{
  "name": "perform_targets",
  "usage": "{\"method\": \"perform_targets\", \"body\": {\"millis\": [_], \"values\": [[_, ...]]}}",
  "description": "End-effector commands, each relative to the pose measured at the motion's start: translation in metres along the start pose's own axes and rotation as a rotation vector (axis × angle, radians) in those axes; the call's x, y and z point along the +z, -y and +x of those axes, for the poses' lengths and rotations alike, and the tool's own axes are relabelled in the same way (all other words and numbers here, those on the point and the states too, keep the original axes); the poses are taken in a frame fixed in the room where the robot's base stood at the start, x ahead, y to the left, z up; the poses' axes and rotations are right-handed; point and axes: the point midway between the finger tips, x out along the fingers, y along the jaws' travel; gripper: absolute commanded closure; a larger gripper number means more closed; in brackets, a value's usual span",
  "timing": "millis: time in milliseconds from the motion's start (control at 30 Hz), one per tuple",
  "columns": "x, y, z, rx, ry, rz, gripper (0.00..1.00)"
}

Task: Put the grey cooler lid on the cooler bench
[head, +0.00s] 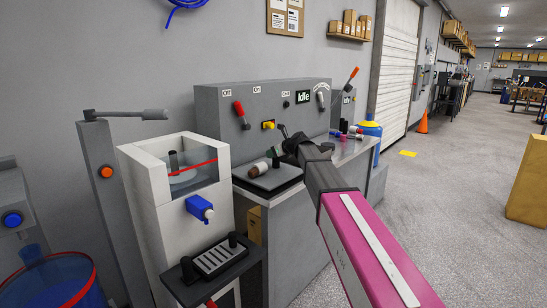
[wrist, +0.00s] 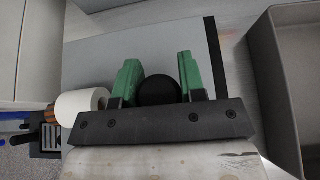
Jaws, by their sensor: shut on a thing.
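The grey cooler lid (wrist: 158,50) is a flat light-grey plate with a round black knob (wrist: 158,91), seen in the wrist view. In the head view the lid (head: 264,183) is at the top of the grey bench (head: 345,153), with dark edges around it. My gripper (wrist: 160,82) has its green fingers shut on the black knob, one on each side. In the head view my gripper (head: 278,162) is over the plate, partly hidden by my wrist. I cannot tell whether the lid touches the bench top.
A brown-and-white roll (head: 258,170) is close beside the gripper; its white end (wrist: 82,103) shows left of the fingers. The grey control panel (head: 225,108) rises behind. A white machine (head: 150,190) with a clear window and a slotted tray (head: 218,260) stand left.

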Motion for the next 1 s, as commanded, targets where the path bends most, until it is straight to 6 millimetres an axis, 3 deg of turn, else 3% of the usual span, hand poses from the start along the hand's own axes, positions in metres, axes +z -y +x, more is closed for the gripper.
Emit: {"method": "perform_targets", "body": {"millis": [100, 433, 467, 500, 533, 867, 1000], "values": [[-0.011, 0.000, 0.006, -0.001, 0.001, 0.000, 1.00], [-0.013, 0.000, 0.007, 0.000, 0.001, 0.000, 1.00], [-0.013, 0.000, 0.007, 0.000, 0.000, -0.001, 0.56], [-0.013, 0.000, 0.007, 0.000, 0.000, -0.001, 0.43], [-0.013, 0.000, 0.007, 0.000, 0.000, -0.001, 0.37], [-0.011, 0.000, 0.006, 0.000, 0.000, -0.001, 0.37], [-0.012, -0.001, -0.009, -0.001, 0.001, -0.001, 0.37]]}}
